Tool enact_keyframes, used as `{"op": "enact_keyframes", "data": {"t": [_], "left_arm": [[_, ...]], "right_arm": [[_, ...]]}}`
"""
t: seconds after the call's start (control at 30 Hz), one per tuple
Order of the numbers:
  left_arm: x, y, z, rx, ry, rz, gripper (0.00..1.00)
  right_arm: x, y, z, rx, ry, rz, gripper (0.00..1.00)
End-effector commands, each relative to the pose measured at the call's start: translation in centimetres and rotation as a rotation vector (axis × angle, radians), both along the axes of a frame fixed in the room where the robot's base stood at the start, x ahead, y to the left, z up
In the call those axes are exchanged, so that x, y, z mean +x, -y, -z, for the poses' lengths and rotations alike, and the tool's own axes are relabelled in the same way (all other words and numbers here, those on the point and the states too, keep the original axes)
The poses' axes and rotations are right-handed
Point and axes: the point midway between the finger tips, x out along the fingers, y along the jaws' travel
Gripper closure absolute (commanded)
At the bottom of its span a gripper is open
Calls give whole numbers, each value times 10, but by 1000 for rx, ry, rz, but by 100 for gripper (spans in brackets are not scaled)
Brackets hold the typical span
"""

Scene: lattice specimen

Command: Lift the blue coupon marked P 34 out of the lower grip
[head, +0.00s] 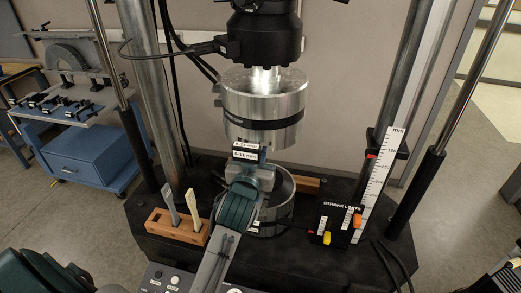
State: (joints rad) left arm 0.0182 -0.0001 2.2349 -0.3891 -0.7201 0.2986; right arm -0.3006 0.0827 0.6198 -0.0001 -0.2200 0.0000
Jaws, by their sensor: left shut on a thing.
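The upper grip (265,98) is a shiny metal cylinder with a black band, hanging from the black load head. The lower grip (282,205) is a metal cylinder below it, partly hidden behind my left gripper. My left gripper (251,170) is in front of the gap between the two grips, with its dark green hand (238,206) lower down. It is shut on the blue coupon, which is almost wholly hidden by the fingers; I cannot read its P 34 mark. Whether the coupon's lower end is still inside the lower grip cannot be seen. My right gripper is not in view.
A wooden rack (178,227) with a grey and a cream strip stands left of my left gripper. A black stroke-limits panel (337,221) and a white mm scale (378,186) stand right. Thick columns flank the grips. A blue cabinet (85,160) is far left.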

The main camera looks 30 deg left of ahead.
Motion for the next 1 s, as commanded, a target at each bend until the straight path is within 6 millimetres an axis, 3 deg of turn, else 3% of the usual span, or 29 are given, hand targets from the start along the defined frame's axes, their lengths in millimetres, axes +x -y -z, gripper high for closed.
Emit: {"op": "enact_keyframes", "data": {"t": [0.6, 1.0], "left_arm": [[-35, 9, 0, -1, 1, 0, 100], [-35, 10, -1, 0, 1, 2, 100]], "right_arm": [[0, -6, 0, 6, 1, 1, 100], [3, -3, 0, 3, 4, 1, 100]]}}
